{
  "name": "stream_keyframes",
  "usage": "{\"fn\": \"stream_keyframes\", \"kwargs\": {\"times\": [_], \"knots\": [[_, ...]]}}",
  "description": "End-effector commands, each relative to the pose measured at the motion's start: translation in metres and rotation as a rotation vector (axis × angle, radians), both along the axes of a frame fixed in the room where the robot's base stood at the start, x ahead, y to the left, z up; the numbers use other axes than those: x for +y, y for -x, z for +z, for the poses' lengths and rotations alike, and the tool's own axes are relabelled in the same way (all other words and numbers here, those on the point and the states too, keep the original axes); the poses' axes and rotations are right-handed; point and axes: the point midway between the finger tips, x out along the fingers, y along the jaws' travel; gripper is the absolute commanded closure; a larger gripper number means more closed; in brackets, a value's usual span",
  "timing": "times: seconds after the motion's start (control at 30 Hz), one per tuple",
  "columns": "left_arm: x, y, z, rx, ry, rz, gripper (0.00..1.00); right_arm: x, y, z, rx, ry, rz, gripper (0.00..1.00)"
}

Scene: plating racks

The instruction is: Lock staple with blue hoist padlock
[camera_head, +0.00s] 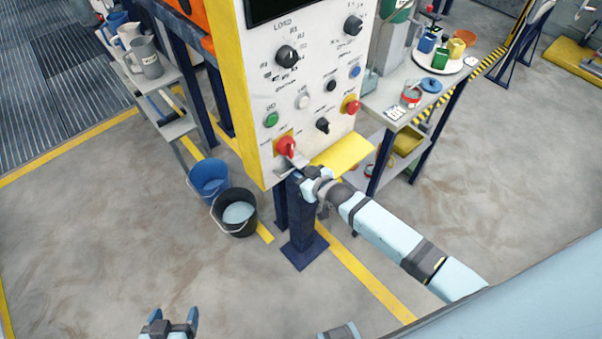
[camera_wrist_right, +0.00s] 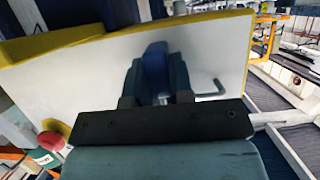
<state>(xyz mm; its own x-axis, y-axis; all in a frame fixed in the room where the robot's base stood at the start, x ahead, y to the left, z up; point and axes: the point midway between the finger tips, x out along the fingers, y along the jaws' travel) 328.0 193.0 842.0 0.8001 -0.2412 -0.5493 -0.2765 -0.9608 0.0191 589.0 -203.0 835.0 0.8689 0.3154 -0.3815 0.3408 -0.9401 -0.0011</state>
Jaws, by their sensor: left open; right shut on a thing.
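My right gripper (camera_head: 301,176) is at the lower edge of the white control panel, just below the red rotary handle (camera_head: 286,146). In the right wrist view its fingers (camera_wrist_right: 155,88) are shut on a dark blue block, which looks like the blue padlock (camera_wrist_right: 154,62). A thin grey bent rod (camera_wrist_right: 213,92) sticks out to the right of the fingers, against the panel face; I cannot tell whether it is the staple or the shackle. The padlock is mostly hidden in the head view. My left gripper (camera_head: 170,326) is open and empty, low over the floor.
The control panel (camera_head: 325,100) has several knobs and buttons and a yellow edge. A blue bucket (camera_head: 208,178) and a black bucket (camera_head: 236,214) stand on the floor left of the blue post (camera_head: 304,225). A side table (camera_head: 400,101) with containers stands at right.

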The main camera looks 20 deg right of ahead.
Motion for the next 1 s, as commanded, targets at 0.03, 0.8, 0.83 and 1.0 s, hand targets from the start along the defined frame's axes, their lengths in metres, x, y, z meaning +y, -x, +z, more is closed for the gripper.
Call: {"fn": "stream_keyframes", "kwargs": {"times": [0.03,0.8,0.83,1.0], "knots": [[0.0,0.0,0.0,0.0,0.0,0.0,0.23,0.0,0.0,0.0,-0.001,0.0,0.0,1.0],[0.0,0.0,-0.001,0.001,0.0,0.0,0.23,-0.01,0.028,0.01,0.003,0.002,0.001,0.49],[0.0,0.0,-0.001,0.001,0.0,0.0,0.23,-0.012,0.034,0.013,0.002,0.0,0.001,0.49],[0.0,0.0,-0.002,0.001,0.0,0.0,0.23,-0.024,0.069,0.028,0.003,0.002,0.001,0.49]]}}
